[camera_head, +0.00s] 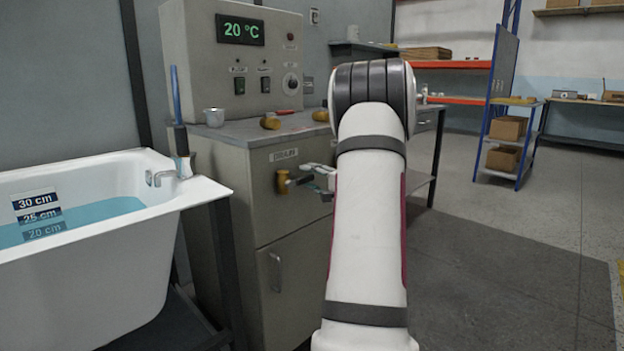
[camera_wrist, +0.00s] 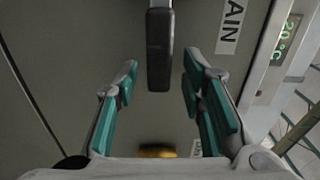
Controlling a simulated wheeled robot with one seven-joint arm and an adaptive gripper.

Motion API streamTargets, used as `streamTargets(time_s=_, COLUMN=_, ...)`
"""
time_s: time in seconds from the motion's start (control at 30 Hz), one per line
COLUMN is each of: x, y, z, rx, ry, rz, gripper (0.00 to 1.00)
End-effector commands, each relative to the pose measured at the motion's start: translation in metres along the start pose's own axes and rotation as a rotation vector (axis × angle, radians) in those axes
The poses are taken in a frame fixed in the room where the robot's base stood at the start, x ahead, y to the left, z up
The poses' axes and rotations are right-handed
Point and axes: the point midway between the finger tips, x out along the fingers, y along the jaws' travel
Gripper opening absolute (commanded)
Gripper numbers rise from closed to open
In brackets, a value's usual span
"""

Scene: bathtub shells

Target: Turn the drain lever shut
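The drain lever's brass fitting (camera_head: 282,182) is on the cabinet front, below the DRAIN label (camera_head: 285,155). My gripper (camera_head: 312,178) is close to its right, partly hidden behind my arm. In the wrist view my gripper (camera_wrist: 160,86) is open, its two teal-padded fingers apart. A dark bar (camera_wrist: 159,45) comes down from the top edge, its lower end in line with the gap between the fingertips. The fingers do not appear closed on it. A brass part (camera_wrist: 157,150) shows low between the fingers. I cannot tell how the bar joins it.
A white tub (camera_head: 120,250) with blue water and a depth scale (camera_head: 38,213) stands at the left. The cabinet (camera_head: 225,190) carries a panel showing 20 °C (camera_head: 240,29). A door handle (camera_head: 275,270) is below the lever. Open floor lies at the right.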

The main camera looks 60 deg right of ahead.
Motion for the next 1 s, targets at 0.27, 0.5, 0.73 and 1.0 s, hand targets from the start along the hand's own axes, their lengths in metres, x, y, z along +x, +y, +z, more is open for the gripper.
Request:
streamTargets(time_s=0.27, x=-0.030, y=0.000, z=-0.002, rx=0.001, ry=0.005, rz=0.001, gripper=0.37)
streamTargets(time_s=0.5, x=-0.080, y=0.000, z=-0.001, rx=0.000, ry=0.004, rz=0.001, gripper=0.37)
streamTargets(time_s=0.73, x=-0.112, y=0.000, z=-0.001, rx=0.000, ry=0.002, rz=0.001, gripper=0.37)
streamTargets(time_s=1.0, x=-0.120, y=0.000, z=0.000, rx=0.000, ry=-0.001, rz=0.000, gripper=0.37)
